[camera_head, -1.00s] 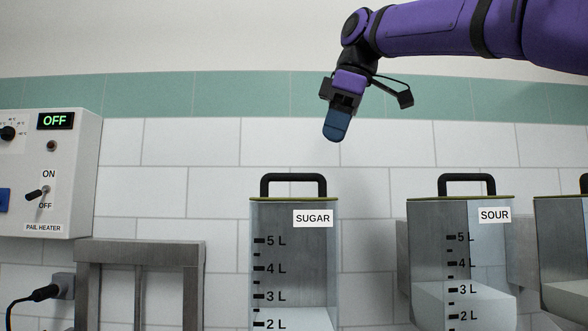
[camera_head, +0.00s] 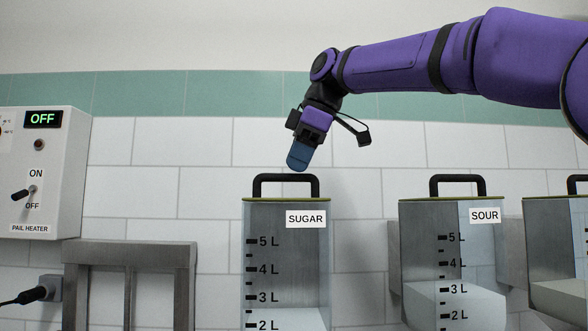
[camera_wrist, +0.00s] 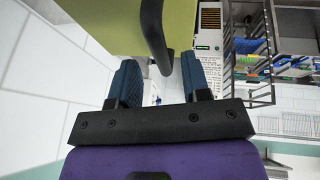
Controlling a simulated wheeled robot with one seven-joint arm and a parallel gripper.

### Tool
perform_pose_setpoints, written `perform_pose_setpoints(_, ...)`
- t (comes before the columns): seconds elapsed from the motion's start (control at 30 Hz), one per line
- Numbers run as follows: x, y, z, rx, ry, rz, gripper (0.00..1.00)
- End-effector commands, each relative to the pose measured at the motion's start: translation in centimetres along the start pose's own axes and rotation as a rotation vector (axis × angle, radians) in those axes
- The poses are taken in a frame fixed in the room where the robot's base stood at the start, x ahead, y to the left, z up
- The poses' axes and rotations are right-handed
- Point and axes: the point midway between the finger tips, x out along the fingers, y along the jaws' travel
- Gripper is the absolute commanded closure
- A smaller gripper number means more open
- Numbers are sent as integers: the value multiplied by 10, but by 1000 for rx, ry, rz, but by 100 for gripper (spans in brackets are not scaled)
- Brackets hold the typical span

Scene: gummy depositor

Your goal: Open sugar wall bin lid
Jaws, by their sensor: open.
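The sugar wall bin (camera_head: 286,270) is a clear container with a SUGAR label and litre marks, holding white contents near the 2 L mark. Its lid (camera_head: 262,199) is shut, with a black loop handle (camera_head: 286,179) standing on top. My gripper (camera_head: 298,160) points down just above the handle in the head view. In the wrist view its two blue fingers (camera_wrist: 160,82) are apart, with a black handle (camera_wrist: 154,35) on a yellow-green lid (camera_wrist: 120,22) just ahead, reaching toward the gap between them. Whether they touch it cannot be told.
The sour bin (camera_head: 420,265) with its own black handle hangs to the right, and another bin (camera_head: 556,250) is beyond it. A pail heater box (camera_head: 40,170) reading OFF is at left, above a metal frame (camera_head: 130,250). The tiled wall is behind.

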Motion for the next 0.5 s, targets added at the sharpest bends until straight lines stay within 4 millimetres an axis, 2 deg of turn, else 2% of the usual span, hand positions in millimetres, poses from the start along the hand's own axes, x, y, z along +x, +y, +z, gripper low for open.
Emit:
perform_pose_setpoints(0.2,17,0,0,0,0,0,57)
perform_pose_setpoints(0.5,19,0,0,0,0,1,57)
